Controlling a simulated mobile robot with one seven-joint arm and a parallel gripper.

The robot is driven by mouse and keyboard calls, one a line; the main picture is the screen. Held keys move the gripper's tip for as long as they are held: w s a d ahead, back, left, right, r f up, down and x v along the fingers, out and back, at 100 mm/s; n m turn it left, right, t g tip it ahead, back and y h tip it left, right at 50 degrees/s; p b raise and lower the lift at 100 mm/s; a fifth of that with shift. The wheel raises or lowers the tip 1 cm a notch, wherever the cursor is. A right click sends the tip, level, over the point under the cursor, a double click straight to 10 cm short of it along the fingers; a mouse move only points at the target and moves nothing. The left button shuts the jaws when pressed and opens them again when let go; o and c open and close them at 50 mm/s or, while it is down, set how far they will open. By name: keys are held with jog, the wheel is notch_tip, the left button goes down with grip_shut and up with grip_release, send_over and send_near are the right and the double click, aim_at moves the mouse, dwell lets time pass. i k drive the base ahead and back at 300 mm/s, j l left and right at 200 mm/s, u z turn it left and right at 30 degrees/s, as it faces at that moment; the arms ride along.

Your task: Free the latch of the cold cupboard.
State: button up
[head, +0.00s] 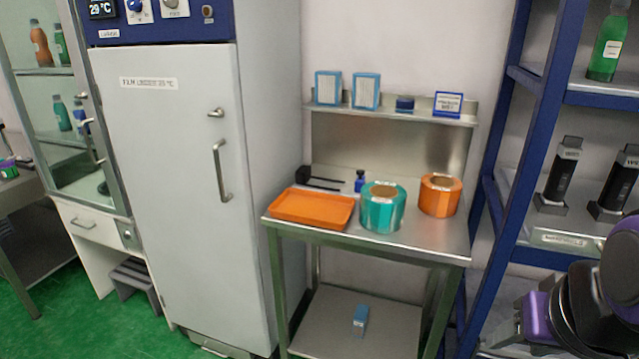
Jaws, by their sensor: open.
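The cold cupboard (165,200) appears to be the tall pale grey cabinet at left of centre, with a blue control panel on top and a temperature display (101,8). Its door looks shut. A small metal latch (216,113) sits near the door's right edge, above a vertical bar handle (222,170). The latch's lever points roughly sideways; its exact setting is too small to tell. My arm's purple and black parts show at the lower right, well away from the cupboard. I cannot make out any gripper fingers there.
A steel bench (440,238) right of the cupboard holds an orange tray (312,209), a teal roll (383,207) and an orange roll (440,195). A blue rack (530,120) stands at right. A glass-door cabinet (60,100) stands at left. Green floor (70,320) shows lower left.

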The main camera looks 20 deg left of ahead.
aim_at(218, 113)
jog(key=u, duration=1.35)
jog(key=i+u, duration=0.15)
jog(key=i+j+z, duration=0.15)
jog(key=i, duration=0.25)
jog(key=i+j+z, duration=0.15)
jog(key=j, duration=0.15)
jog(key=i+j+z, duration=0.1)
jog(key=j, duration=0.15)
jog(key=k+l, duration=0.1)
jog(key=l, duration=0.2)
jog(key=k+l+u, duration=0.1)
jog(key=l, duration=0.2)
jog(key=k+l+u, duration=0.2)
jog(key=k, duration=0.2)
jog(key=j+z, duration=0.1)
jog(key=j, duration=0.35)
jog(key=i+j+z, duration=0.25)
jog(key=i+j, duration=0.2)
jog(key=i, duration=0.15)
